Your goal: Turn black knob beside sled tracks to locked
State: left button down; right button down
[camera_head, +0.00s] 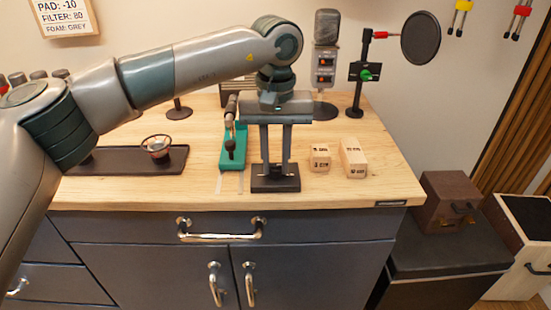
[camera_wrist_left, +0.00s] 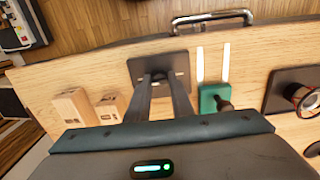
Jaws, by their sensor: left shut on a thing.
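The black knob's square dark base plate (camera_head: 275,185) sits near the front edge of the wooden bench, right of the sled tracks (camera_head: 229,184), two pale parallel strips. The plate also shows in the left wrist view (camera_wrist_left: 145,66). My left gripper (camera_head: 276,164) points straight down over the plate, its fingers shut on the knob, which they mostly hide. In the left wrist view the fingertips (camera_wrist_left: 160,78) meet at the plate's middle. The knob's angle and any marking cannot be read. A green sled (camera_head: 239,146) with a black upright handle stands at the tracks' far end. My right gripper is out of view.
Two small wooden blocks (camera_head: 320,157) (camera_head: 353,158) stand close right of the plate. A microphone (camera_head: 325,62) and a stand with a round black filter (camera_head: 420,38) rise behind. A dark tray (camera_head: 110,160) with a round cup (camera_head: 158,147) lies left. The bench front is clear.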

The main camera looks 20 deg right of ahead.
aim_at(275, 165)
pick_arm(q)
jog(key=shift+r, duration=0.1)
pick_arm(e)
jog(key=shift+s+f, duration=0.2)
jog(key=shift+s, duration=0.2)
pick_arm(q)
jog(key=c, duration=1.6)
grip_release()
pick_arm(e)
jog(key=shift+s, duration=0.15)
pick_arm(q)
jog(key=shift+o, duration=0.2)
